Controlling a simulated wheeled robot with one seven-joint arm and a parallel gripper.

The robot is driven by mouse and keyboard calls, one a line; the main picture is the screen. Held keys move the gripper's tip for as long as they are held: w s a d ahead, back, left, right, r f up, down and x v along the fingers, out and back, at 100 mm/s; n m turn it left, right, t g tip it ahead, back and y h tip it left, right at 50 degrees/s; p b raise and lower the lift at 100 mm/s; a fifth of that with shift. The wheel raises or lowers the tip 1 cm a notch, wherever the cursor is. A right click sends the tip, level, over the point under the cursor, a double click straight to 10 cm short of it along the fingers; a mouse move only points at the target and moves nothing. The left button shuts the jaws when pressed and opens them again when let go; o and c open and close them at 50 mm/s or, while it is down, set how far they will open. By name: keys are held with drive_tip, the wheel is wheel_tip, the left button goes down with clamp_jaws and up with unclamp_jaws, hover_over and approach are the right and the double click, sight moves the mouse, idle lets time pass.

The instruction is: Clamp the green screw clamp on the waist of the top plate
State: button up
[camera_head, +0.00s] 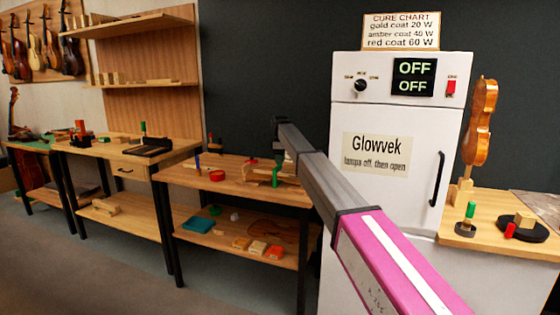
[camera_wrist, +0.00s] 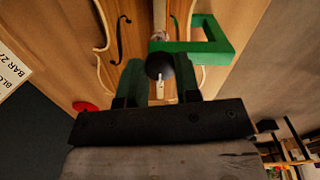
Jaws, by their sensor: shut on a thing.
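My gripper (camera_wrist: 158,68) is shut on the green screw clamp (camera_wrist: 212,47), with its fingers on either side of the clamp's dark round knob (camera_wrist: 160,66). The clamp's green frame extends to the right in the wrist view. The wooden top plate (camera_wrist: 138,22) lies beyond it, with a dark f-hole on each side. The frame overlaps the right f-hole area near the pale curved waist edge; I cannot tell whether it touches the plate. In the head view, green (camera_head: 275,177) shows at the middle bench beneath my arm, whose end hides most of the work.
A red round thing (camera_wrist: 85,106) lies left of my fingers. The white Glowvek cabinet (camera_head: 385,190) stands close to the right of my arm.

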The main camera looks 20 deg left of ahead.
drive_tip(key=shift+m, duration=0.3)
drive_tip(key=m, duration=0.4)
drive_tip(key=shift+m, duration=0.4)
drive_tip(key=m, duration=0.4)
drive_tip(key=shift+m, duration=0.3)
drive_tip(key=m, duration=1)
drive_tip(key=o, duration=0.9)
drive_tip(key=shift+o, duration=0.2)
drive_tip(key=shift+r, duration=0.1)
